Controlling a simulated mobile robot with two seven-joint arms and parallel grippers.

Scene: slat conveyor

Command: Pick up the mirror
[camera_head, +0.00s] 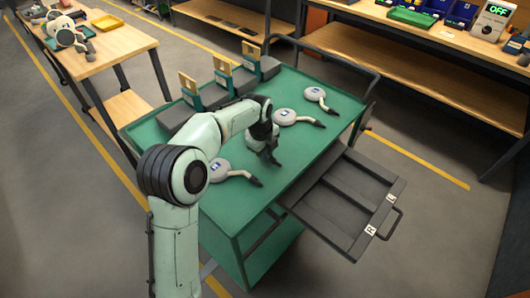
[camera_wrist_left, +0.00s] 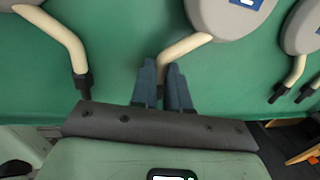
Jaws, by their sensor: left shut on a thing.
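Several mirrors with round grey heads, blue-and-white labels and bent cream stems with dark ends lie on a green cart (camera_head: 300,168). My left gripper (camera_head: 271,158) is low over the cart top. In the left wrist view its two fingers (camera_wrist_left: 164,88) are shut on the stem of one mirror (camera_wrist_left: 225,14). The arm hides that mirror in the head view. A nearer mirror (camera_head: 220,171) lies to its left, and two more, one in the middle (camera_head: 285,117) and one at the back (camera_head: 315,94), lie beyond. My right gripper is not in view.
Grey blocks with teal holders and tan cards (camera_head: 222,78) line the cart's left edge. An open dark drawer (camera_head: 345,198) juts out at the right. A wooden bench (camera_head: 100,50) stands at left, and shelves (camera_head: 405,62) stand at right.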

